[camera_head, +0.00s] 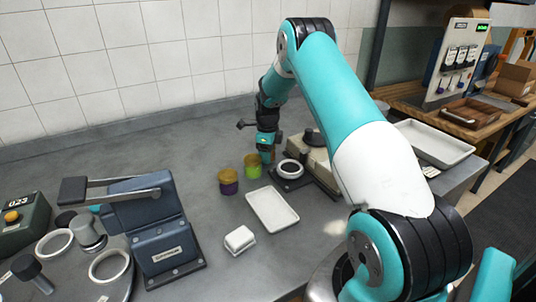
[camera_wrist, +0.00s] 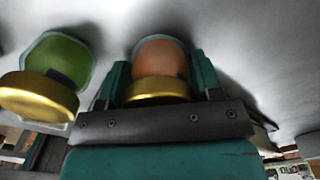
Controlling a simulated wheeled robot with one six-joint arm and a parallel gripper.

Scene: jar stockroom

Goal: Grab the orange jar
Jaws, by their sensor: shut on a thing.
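The orange jar (camera_wrist: 160,58) with a gold lid sits between the two teal fingers of my gripper (camera_wrist: 161,78) in the wrist view. The fingers are shut on its sides. In the head view my gripper (camera_head: 266,146) points down at the far part of the grey counter, and a bit of the orange jar (camera_head: 267,157) shows below it. The rest of the jar is hidden by the gripper. I cannot tell whether its base touches the counter.
A green jar (camera_head: 252,168) stands close beside the orange one, and a purple jar (camera_head: 228,182) is nearer. A white tray (camera_head: 272,209), a dark fixture with a white ring (camera_head: 290,169) and a blue press (camera_head: 155,225) are around. Counter left of the jars is clear.

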